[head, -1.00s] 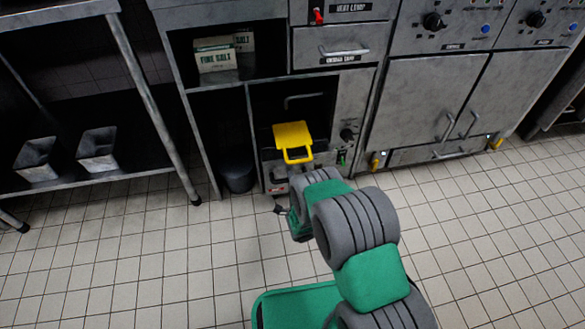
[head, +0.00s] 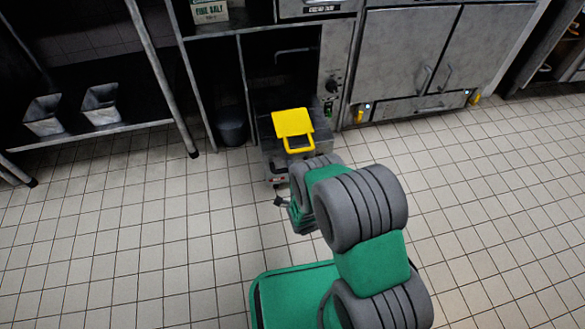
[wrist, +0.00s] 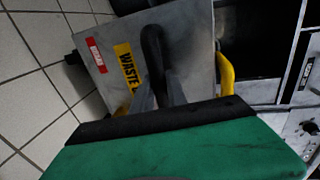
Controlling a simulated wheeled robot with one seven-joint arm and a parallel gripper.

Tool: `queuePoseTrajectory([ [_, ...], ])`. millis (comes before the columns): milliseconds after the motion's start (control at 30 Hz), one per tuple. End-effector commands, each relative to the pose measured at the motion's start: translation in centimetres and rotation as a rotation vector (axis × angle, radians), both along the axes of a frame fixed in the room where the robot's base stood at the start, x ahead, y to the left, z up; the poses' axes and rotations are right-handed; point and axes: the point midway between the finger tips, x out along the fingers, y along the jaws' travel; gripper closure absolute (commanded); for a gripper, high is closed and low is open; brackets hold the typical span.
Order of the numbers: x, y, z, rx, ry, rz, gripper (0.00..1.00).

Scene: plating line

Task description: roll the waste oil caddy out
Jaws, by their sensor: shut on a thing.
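The waste oil caddy (head: 266,133) is a grey metal box with a yellow flap and loop (head: 293,123) on top. It stands partly out of the open bay under the counter, its rear still in the bay's mouth. In the wrist view the caddy's front panel (wrist: 192,40) carries a red label and a yellow label reading "WASTE". My gripper (wrist: 160,93) is shut on the black handle (wrist: 153,50) on that panel.
A dark bin (head: 231,125) stands left of the bay. Steel cabinets (head: 400,60) stand right of the bay. The tiled floor (head: 130,230) is clear on both sides.

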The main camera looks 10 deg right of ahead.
Motion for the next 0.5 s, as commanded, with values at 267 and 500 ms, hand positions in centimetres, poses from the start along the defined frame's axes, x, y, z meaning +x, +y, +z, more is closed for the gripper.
queuePoseTrajectory([
  [267,-0.1,-0.2,-0.1,0.007,0.001,-0.004,1.00],
  [500,0.0,-0.8,-0.1,0.005,0.000,-0.013,0.64],
])
